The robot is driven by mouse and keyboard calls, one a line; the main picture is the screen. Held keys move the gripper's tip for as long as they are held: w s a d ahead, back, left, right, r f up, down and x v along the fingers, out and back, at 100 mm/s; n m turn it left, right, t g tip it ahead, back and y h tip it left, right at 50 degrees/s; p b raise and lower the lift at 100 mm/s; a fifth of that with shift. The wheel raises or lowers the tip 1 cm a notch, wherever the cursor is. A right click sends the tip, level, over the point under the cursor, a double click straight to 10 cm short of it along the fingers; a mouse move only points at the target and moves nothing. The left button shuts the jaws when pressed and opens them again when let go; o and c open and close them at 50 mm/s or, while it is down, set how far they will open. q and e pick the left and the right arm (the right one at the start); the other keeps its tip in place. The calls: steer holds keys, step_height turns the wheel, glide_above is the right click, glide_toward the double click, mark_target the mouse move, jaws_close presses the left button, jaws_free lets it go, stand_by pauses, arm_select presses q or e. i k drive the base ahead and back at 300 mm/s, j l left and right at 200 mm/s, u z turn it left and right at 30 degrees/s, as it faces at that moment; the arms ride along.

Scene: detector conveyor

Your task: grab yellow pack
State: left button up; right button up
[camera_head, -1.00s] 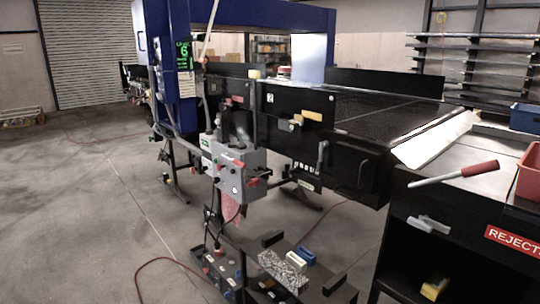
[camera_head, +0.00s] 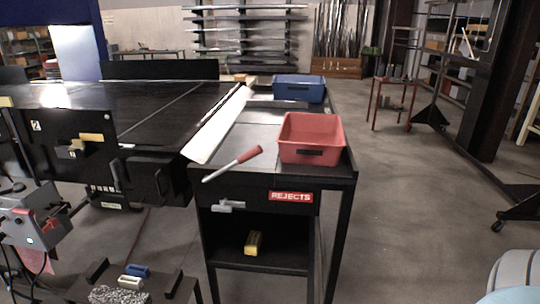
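A small yellow pack (camera_head: 253,243) with a dark marking lies on the lower shelf (camera_head: 285,258) of the black rejects table. Neither of my grippers shows in this view. A white and light blue rounded part at the bottom right corner may be my own arm; no fingers show there.
The rejects table (camera_head: 262,183) holds a red bin (camera_head: 311,137), a blue bin (camera_head: 299,88) and a red-handled tool (camera_head: 232,163). The black conveyor (camera_head: 150,100) joins on the left. A low black stand (camera_head: 150,287) is at the front left.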

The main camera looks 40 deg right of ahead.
mark_target(254, 240)
steer(key=l+z, duration=1.05)
steer(key=k+j, duration=0.1)
steer(key=j, duration=0.4)
steer(key=k+j+z, duration=0.1)
steer(key=j, duration=1)
steer(key=i+j+z, duration=0.1)
steer(key=j, duration=0.45)
steer(key=i+j, duration=0.15)
steer(key=j, duration=0.2)
steer(key=i+j+z, duration=0.1)
steer(key=j, duration=0.25)
steer(key=i+j, duration=0.15)
steer(key=j, duration=0.2)
steer(key=i+j, duration=0.3)
steer(key=i+j+z, duration=0.1)
steer(key=i+j, duration=0.15)
steer(key=j, duration=0.25)
